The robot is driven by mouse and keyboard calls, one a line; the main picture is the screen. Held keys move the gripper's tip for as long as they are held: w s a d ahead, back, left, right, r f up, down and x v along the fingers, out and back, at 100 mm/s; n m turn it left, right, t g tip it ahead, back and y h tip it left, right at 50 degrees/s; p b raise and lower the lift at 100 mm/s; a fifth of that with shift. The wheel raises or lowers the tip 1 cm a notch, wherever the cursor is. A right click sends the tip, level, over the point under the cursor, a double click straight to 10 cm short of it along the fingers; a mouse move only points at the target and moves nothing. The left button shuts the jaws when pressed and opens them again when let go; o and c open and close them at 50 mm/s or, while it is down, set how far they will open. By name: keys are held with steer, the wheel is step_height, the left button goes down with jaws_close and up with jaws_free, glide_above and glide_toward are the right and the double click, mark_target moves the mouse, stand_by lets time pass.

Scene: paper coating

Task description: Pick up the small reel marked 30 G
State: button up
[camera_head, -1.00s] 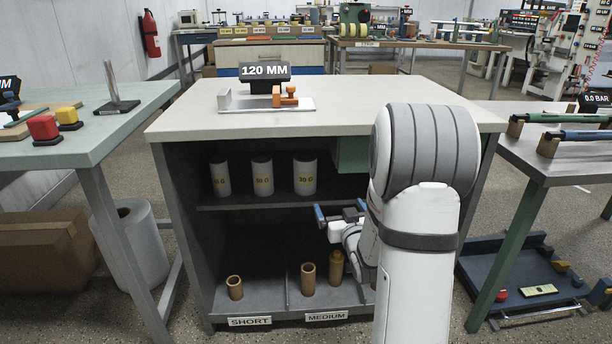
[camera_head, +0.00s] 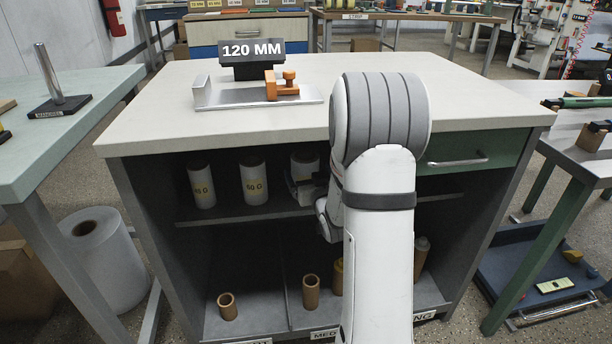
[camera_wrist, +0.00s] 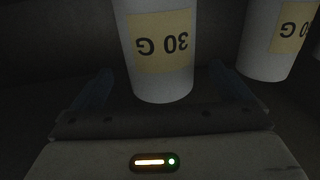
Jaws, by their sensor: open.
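The small white reel marked 30 G stands upright on the cabinet's middle shelf, the rightmost in the row (camera_head: 304,164). My arm partly hides it in the head view. In the wrist view the reel (camera_wrist: 160,75) appears upside down, with its yellow label facing me. My gripper (camera_wrist: 160,74) is open, with one dark finger on each side of the reel's near end. I cannot tell whether either finger touches it. My gripper is mostly hidden in the head view, level with the shelf.
Two similar reels (camera_head: 202,186) (camera_head: 254,178) stand to the left on the shelf (camera_head: 240,213); the nearer neighbour also shows in the wrist view (camera_wrist: 272,40). Below are brown cores (camera_head: 227,306) in divided bays. The bench top (camera_head: 170,115) overhangs the shelf, and a green drawer (camera_head: 470,150) is at right.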

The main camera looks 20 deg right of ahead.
steer(key=w, duration=0.1)
steer(key=w+b, duration=0.1)
steer(key=w, duration=0.2)
steer(key=shift+w+d+b, duration=0.25)
steer(key=shift+w+b, duration=0.05)
steer(key=shift+b, duration=0.05)
steer(key=shift+r, duration=0.1)
steer(key=c, duration=1.3)
